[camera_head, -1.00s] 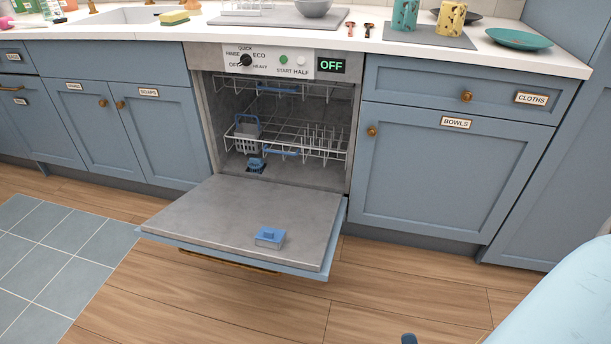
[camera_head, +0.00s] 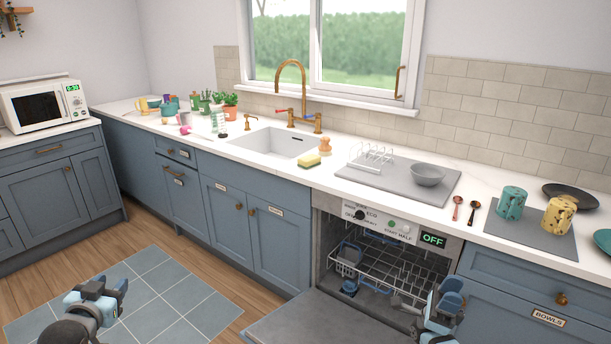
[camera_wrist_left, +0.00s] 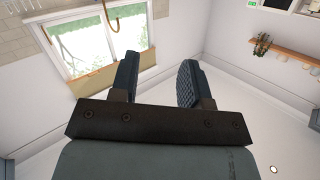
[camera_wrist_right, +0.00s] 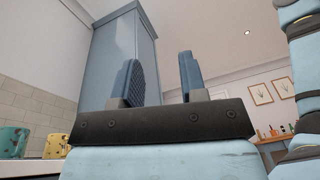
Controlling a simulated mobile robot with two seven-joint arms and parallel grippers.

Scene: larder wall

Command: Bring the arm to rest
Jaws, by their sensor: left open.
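My left gripper (camera_head: 104,287) is at the lower left of the head view, in front of the blue floor tiles. In the left wrist view its two fingers (camera_wrist_left: 158,75) stand apart with nothing between them. My right gripper (camera_head: 450,292) is at the lower right, in front of the dishwasher's right side, and hides part of its racks. In the right wrist view its fingers (camera_wrist_right: 163,76) are also apart and empty. Both wrist views look upward, towards walls and ceiling, and neither gripper touches anything visible.
The dishwasher door (camera_head: 320,322) is down, jutting into the room; the display (camera_head: 433,239) reads OFF. The worktop (camera_head: 335,187) holds a grey bowl (camera_head: 427,175), a teal mug (camera_head: 511,203) and a yellow mug (camera_head: 558,215). The tiled floor (camera_head: 165,300) is clear.

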